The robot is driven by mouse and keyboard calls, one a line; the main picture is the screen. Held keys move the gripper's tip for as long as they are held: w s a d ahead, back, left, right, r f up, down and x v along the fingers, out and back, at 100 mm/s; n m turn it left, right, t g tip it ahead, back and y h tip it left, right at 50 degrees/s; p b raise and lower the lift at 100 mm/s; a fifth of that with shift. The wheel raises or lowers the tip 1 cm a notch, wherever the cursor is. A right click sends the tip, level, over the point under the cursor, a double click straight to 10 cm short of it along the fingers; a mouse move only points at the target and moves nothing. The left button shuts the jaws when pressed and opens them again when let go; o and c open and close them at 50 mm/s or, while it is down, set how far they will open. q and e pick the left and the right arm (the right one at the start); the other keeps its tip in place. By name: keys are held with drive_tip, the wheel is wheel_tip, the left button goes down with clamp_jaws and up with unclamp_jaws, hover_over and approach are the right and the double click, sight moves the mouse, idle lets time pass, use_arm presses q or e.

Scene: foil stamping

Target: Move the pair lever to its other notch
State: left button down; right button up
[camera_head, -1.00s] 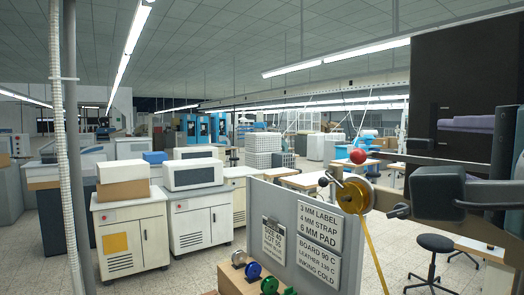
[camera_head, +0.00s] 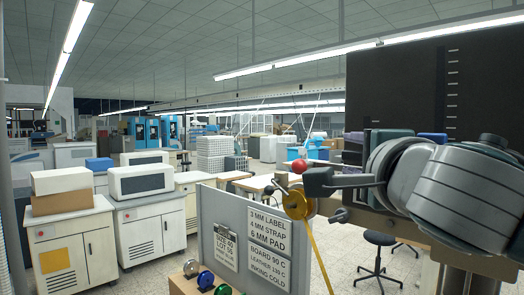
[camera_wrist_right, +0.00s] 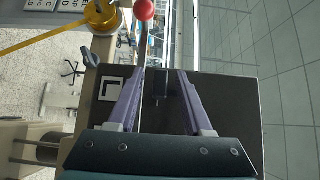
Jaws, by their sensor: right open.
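The lever shows as a round red knob (camera_head: 300,166) above a gold reel (camera_head: 297,204), at the left end of the press. In the right wrist view the red knob (camera_wrist_right: 143,9) is at the top, on a dark stem, beyond the tip of the left-hand finger. My right gripper (camera_wrist_right: 158,72) is open, with two lavender fingers apart and nothing held. In the head view my right gripper (camera_head: 352,145) is partly hidden behind my grey arm links, to the right of the knob. The lever's notches cannot be made out. My left gripper is not in view.
A yellow strap (camera_head: 320,262) hangs from the reel. A dark oval knob (camera_head: 340,215) sits on the tan beam near the reel. A black panel (camera_head: 445,85) stands behind my right arm. A grey signboard (camera_head: 209,225) stands left of the reel, and a stool (camera_head: 378,238) below.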

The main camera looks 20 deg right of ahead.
drive_tip(key=shift+c, duration=0.2)
clamp_jaws()
idle(1.1)
